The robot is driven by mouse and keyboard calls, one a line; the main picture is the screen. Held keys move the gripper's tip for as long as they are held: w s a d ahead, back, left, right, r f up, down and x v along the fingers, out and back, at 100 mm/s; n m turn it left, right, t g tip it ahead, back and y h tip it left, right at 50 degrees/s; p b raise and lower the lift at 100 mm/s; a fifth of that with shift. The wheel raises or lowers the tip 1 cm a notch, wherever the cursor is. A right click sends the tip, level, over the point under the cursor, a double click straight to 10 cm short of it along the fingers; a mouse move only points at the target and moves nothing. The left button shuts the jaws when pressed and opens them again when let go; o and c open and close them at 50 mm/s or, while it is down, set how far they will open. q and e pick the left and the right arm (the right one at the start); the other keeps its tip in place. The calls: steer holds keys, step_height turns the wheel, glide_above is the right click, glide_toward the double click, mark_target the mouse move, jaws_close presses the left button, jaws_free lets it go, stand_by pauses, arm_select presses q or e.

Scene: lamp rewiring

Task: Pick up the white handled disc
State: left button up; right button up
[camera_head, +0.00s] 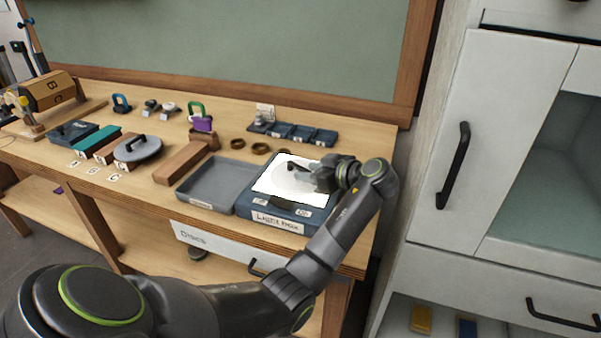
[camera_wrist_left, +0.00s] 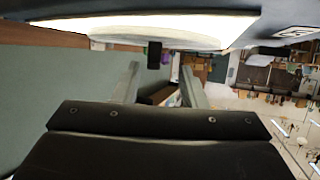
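The white handled disc (camera_wrist_left: 150,42) lies on the lit white panel of the light box (camera_head: 272,215). In the left wrist view its pale rim shows edge-on, with a short dark handle (camera_wrist_left: 154,56) standing off it. In the head view the disc barely stands out against the bright panel. My left gripper (camera_head: 301,173) is low over the light box. Its two fingers (camera_wrist_left: 159,70) are apart, with the handle between the fingertips or just beyond them; I cannot tell if they touch it. My right gripper is not in view.
A grey tray (camera_head: 206,207) adjoins the light box on the left. A grey handled disc (camera_head: 138,149), a wooden block (camera_head: 180,162) and several coloured blocks lie further left. Dark bins (camera_head: 299,134) and two brass rings (camera_head: 260,148) are behind. A white cabinet (camera_head: 490,130) stands right.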

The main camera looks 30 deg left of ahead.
mark_target(302, 167)
arm_select(q)
steer(key=x, duration=0.2)
steer(key=p+x, duration=0.1)
steer(key=x, duration=0.1)
steer(key=shift+w+r, duration=0.2)
steer(key=shift+w, duration=0.15)
steer(key=shift+a+f, duration=0.25)
steer(key=shift+a, duration=0.25)
jaws_close()
